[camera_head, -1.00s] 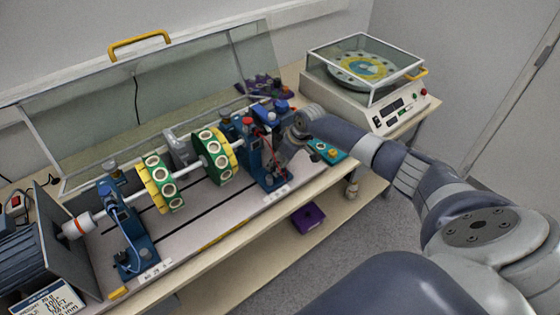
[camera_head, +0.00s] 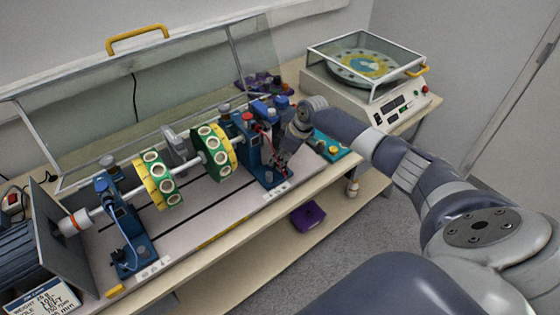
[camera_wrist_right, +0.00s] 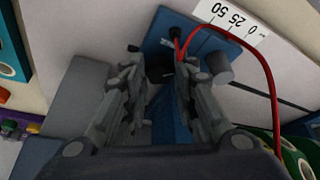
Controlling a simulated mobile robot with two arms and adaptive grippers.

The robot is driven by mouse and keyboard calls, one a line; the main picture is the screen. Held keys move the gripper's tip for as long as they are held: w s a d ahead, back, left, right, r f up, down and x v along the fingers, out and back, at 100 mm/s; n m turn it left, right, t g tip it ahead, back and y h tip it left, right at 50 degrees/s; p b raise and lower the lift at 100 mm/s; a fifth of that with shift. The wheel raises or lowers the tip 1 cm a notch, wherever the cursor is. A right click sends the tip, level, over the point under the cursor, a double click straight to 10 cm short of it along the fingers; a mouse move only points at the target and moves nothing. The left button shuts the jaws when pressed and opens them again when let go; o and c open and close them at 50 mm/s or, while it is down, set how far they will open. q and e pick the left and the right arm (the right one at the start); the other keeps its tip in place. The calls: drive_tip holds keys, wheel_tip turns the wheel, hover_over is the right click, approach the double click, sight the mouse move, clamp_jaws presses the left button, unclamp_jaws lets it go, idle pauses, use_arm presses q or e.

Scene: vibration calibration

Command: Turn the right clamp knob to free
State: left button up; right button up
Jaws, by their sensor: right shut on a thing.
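The right blue bearing stand (camera_head: 272,178) stands at the right end of the shaft rig in the head view. Its blue base (camera_wrist_right: 188,45) shows in the right wrist view. A small dark clamp knob (camera_wrist_right: 158,70) sits on that base, between the fingertips of my right gripper (camera_wrist_right: 160,72). The gripper is shut on this knob, which the fingers partly hide. In the head view my right gripper (camera_head: 287,150) reaches down beside the stand. A grey round knob (camera_wrist_right: 218,67) stands apart, to the right of the fingers. My left gripper is not in view.
A red cable (camera_wrist_right: 268,75) loops close beside the right finger. Green-and-yellow rotor discs (camera_head: 213,155) sit on the shaft left of the stand. A raised clear cover (camera_head: 75,130) stands behind. A balance machine (camera_head: 365,90) and teal tray (camera_head: 328,147) are to the right.

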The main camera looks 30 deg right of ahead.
drive_tip(key=n+b, duration=0.2)
drive_tip(key=n+y+b, duration=0.1)
drive_tip(key=n+b, duration=0.1)
drive_tip(key=shift+w+d+f+g, duration=0.1)
drive_tip(key=shift+w+f+g, duration=0.1)
drive_tip(key=shift+g, duration=0.2)
drive_tip(key=shift+r+n+g+y+b, duration=0.15)
drive_tip(key=shift+n+g+y+b, duration=0.4)
drive_tip(key=shift+n+b, duration=1.15)
drive_tip(key=o, duration=1.1)
drive_tip(key=shift+c, duration=0.2)
drive_tip(key=shift+r, duration=0.1)
drive_tip(key=v, duration=1.2)
